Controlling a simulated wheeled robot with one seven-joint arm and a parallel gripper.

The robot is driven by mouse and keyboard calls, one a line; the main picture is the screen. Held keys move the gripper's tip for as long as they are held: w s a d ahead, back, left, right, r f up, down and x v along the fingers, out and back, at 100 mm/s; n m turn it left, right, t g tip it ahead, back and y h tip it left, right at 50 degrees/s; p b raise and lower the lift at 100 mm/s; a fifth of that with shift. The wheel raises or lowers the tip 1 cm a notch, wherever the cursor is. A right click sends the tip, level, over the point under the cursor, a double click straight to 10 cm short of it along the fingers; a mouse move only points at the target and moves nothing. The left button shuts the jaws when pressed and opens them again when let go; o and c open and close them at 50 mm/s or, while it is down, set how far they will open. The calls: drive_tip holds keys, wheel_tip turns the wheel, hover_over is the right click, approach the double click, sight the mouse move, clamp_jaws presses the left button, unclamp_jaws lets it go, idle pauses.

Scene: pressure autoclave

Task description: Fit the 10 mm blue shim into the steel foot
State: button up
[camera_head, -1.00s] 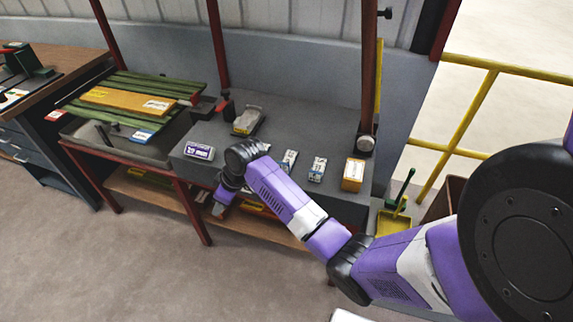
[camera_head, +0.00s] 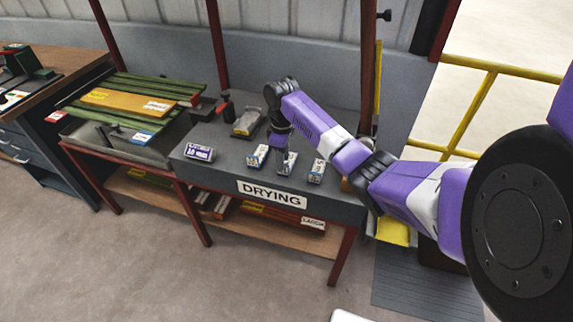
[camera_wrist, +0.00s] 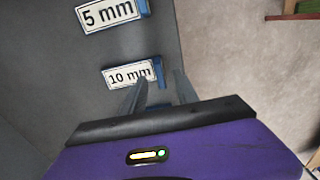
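The 10 mm blue shim (camera_wrist: 160,72) shows in the wrist view as a blue edge beside its white "10 mm" label. My gripper (camera_wrist: 159,78) is open, its two grey fingers apart, with the shim's blue edge just beyond and between the tips. I cannot tell whether they touch it. In the head view my gripper (camera_head: 283,148) points down over the row of small labelled pieces, at the middle one (camera_head: 287,163). A grey metal block (camera_head: 247,122) at the back of the table may be the steel foot; I cannot tell for sure.
A 5 mm labelled blue piece (camera_wrist: 108,13) lies beside the 10 mm one. Other labelled pieces (camera_head: 257,156) and (camera_head: 317,171) flank the middle one on the grey DRYING table (camera_head: 225,172). A purple-labelled block (camera_head: 200,152) sits at left. A red post (camera_head: 369,70) rises behind my arm.

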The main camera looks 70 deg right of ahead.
drive_tip(key=shift+s+f, duration=0.1)
drive_tip(key=shift+f, duration=1.45)
drive_tip(key=shift+c, duration=0.3)
clamp_jaws()
drive_tip(key=shift+r, duration=0.15)
